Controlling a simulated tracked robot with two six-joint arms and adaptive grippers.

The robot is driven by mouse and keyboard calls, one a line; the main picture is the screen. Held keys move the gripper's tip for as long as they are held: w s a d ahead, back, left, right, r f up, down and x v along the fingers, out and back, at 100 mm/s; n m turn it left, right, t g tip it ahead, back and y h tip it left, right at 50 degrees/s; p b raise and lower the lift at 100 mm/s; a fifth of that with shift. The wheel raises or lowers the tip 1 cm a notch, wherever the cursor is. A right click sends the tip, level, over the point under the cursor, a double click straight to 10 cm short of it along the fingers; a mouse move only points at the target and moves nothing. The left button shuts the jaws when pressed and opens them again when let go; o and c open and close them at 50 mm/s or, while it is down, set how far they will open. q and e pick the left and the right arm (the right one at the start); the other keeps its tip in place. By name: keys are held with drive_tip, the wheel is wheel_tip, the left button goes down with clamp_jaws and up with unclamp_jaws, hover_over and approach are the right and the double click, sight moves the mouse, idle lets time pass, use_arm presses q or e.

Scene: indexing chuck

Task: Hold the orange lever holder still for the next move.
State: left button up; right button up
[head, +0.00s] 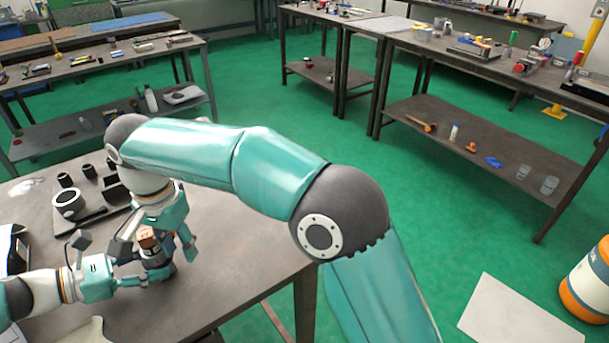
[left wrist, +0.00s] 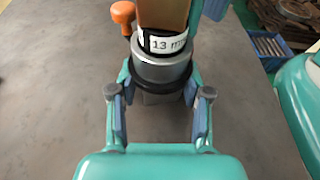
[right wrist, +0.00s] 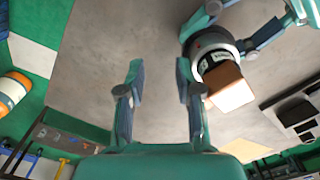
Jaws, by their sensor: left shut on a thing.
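The lever holder shows in the left wrist view as an upright grey cylinder (left wrist: 162,68) with a white "13 m…" label and an orange knob (left wrist: 123,13) at its left. A tan-brown block (left wrist: 163,14) sits on top; the block also shows in the head view (head: 147,239) and the right wrist view (right wrist: 228,87). My left gripper (left wrist: 158,88) is shut on the holder, one finger on each side. My right gripper (right wrist: 160,75) is open and empty, beside the holder and apart from it. In the head view, my right arm hides part of the area.
The holder stands on a dark worktable (head: 220,270). Black cylindrical parts, including a ring (head: 69,203), lie toward the table's back left. The table is clear right of the holder. Other benches stand beyond, and a white-orange drum (head: 590,280) is at right.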

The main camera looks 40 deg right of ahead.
drive_tip(key=shift+s+a+m, duration=0.25)
drive_tip(key=shift+m, duration=0.35)
wheel_tip(320, 180, up, 12)
drive_tip(key=w+d+f+m+t+y, duration=0.1)
drive_tip(key=w+d+f+y, duration=0.15)
drive_tip(key=d, duration=0.65)
drive_tip(key=w+d+f+m+t+y, duration=0.1)
drive_tip(key=w+d+f+t, duration=0.2)
drive_tip(key=d, duration=0.5)
drive_tip(key=s+d+f+m+t, duration=0.1)
drive_tip(key=s+d+f+m, duration=0.1)
drive_tip(key=d, duration=0.6)
drive_tip(key=s+d+f+m+t+h, duration=0.1)
drive_tip(key=d+f, duration=0.3)
drive_tip(key=d, duration=0.4)
drive_tip(key=shift+s+d+f+m+t, duration=0.4)
drive_tip(key=shift+s+m, duration=0.2)
drive_tip(key=shift+m, duration=0.3)
